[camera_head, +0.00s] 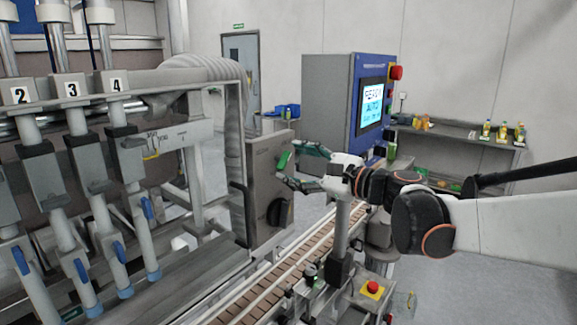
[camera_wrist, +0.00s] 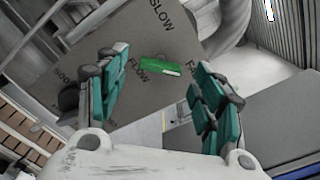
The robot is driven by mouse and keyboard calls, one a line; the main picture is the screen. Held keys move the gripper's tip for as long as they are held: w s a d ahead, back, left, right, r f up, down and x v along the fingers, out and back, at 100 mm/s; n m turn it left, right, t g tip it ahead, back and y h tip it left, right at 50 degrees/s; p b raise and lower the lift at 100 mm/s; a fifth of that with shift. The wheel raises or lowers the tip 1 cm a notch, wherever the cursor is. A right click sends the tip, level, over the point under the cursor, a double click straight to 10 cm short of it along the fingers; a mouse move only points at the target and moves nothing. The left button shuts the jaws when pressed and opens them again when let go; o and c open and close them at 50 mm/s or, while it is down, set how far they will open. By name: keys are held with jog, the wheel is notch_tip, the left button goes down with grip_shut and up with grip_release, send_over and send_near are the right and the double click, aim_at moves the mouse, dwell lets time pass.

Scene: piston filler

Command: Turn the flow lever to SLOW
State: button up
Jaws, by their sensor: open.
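The green flow lever (camera_wrist: 160,66) sits on a grey panel face (camera_wrist: 120,35) marked SLOW, FLOW and what looks like FAST, the last word partly hidden by a finger. In the wrist view SLOW is at the top, FLOW is just left of the lever, and FAST is at the right. The lever's long side lies roughly across the picture. In the head view the lever (camera_head: 283,160) shows small on the grey control box. My gripper (camera_head: 302,166) is open in front of this box, with its teal-padded fingers on either side of the lever. Contact cannot be told.
A black knob (camera_head: 279,212) is on the same box below the lever. A slatted conveyor (camera_head: 270,285) runs below. The filler's numbered nozzles (camera_head: 75,150) stand at the left. A blue cabinet (camera_head: 350,105) with a screen and red button stands behind. A shelf (camera_head: 460,137) with bottles is at the right.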

aim_at(284, 160)
jog(key=shift+x, duration=1.2)
jog(key=c, duration=1.1)
